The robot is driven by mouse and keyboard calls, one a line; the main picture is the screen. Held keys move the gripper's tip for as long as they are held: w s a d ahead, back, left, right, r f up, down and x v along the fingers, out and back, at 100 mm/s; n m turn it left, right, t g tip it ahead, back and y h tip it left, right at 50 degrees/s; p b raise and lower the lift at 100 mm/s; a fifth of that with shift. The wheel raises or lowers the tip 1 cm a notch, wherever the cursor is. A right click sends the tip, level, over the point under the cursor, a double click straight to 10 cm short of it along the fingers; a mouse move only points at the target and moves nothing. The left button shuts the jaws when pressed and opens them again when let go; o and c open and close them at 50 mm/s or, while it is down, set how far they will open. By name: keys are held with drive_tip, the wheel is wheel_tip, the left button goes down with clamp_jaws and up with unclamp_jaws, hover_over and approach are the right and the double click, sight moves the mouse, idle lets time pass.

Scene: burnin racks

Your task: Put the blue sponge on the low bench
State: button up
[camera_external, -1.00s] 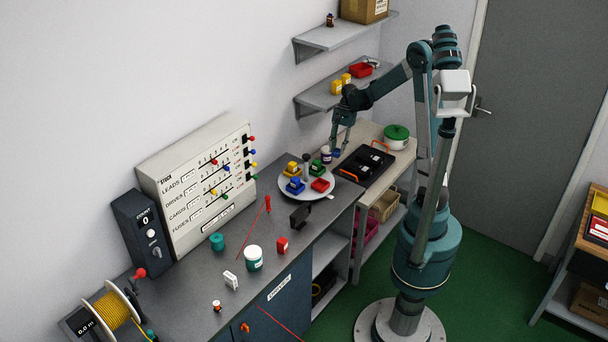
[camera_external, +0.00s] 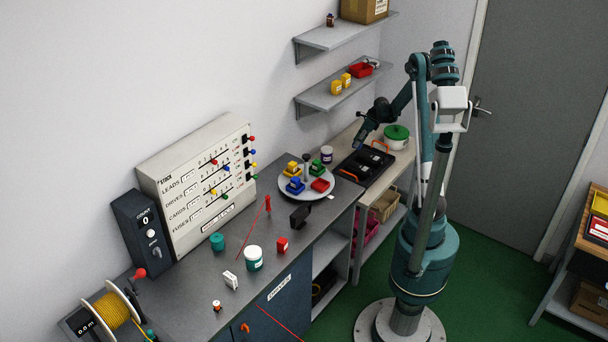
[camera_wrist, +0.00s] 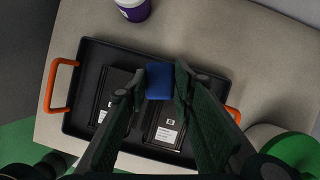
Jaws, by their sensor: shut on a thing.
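The blue sponge (camera_wrist: 160,80) is a small blue block held between my fingertips in the wrist view. My gripper (camera_wrist: 161,84) is shut on it, above the black tray (camera_wrist: 105,48). In the external view my gripper (camera_external: 358,147) hangs over the same tray (camera_external: 350,165); the sponge is not clearly visible there. A pale-topped bench (camera_wrist: 240,45) lies under the tray, beyond the dark workbench, and seems to be the low bench. I cannot tell how high the sponge is above the tray.
The tray has orange handles (camera_wrist: 57,84) and holds black labelled boxes (camera_wrist: 165,125). A purple cup (camera_wrist: 132,8) stands beyond it. A green-lidded pot (camera_external: 397,137) stands to the right. A round plate (camera_external: 306,195) with coloured blocks is at left.

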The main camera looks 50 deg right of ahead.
drive_tip(key=d+f+m, duration=0.1)
drive_tip(key=d, duration=0.1)
drive_tip(key=s+d+f+m, duration=0.1)
drive_tip(key=d, duration=0.1)
drive_tip(key=d+f+m+h, duration=0.1)
drive_tip(key=d, duration=0.1)
drive_tip(key=shift+s+d+f+b, duration=0.15)
drive_tip(key=shift+d+f+b, duration=0.2)
drive_tip(key=shift+d+b, duration=0.05)
drive_tip(key=b, duration=0.2)
approach(341, 144)
drive_tip(key=w+a+r, duration=0.2)
drive_tip(key=a+r, duration=0.1)
drive_tip(key=a, duration=0.1)
drive_tip(key=shift+f, duration=1.4)
drive_tip(key=shift+f+b, duration=0.7)
drive_tip(key=shift+f, duration=1.6)
drive_tip(key=shift+f, duration=0.15)
